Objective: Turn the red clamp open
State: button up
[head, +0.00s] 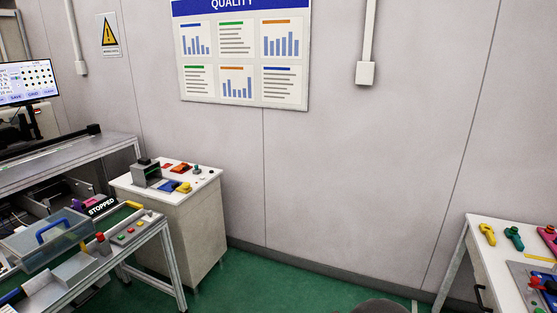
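I cannot make out the red clamp for certain. Red pieces (181,168) also lie on top of the white cabinet (176,222) at the left. All are too small to tell if any is a clamp, or open or shut. My gripper is not in view.
A white-topped table (478,268) at the right holds yellow (487,233), teal (514,238) and magenta (549,237) tools. A metal-framed bench (160,242) with a clear blue-handled box (45,238) stands at lower left.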

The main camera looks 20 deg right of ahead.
aim_at(535, 281)
jog(key=i+l+z, duration=0.3)
jog(key=z, duration=0.15)
jog(key=i+l+z, duration=0.15)
jog(key=i+z, duration=0.2)
jog(key=z, duration=0.15)
jog(key=i+z, duration=0.75)
jog(key=z, duration=0.2)
jog(key=i+l+z, duration=0.15)
jog(key=i+l, duration=0.15)
jog(key=i+l+z, duration=0.15)
jog(key=i, duration=0.3)
jog(key=l, duration=0.1)
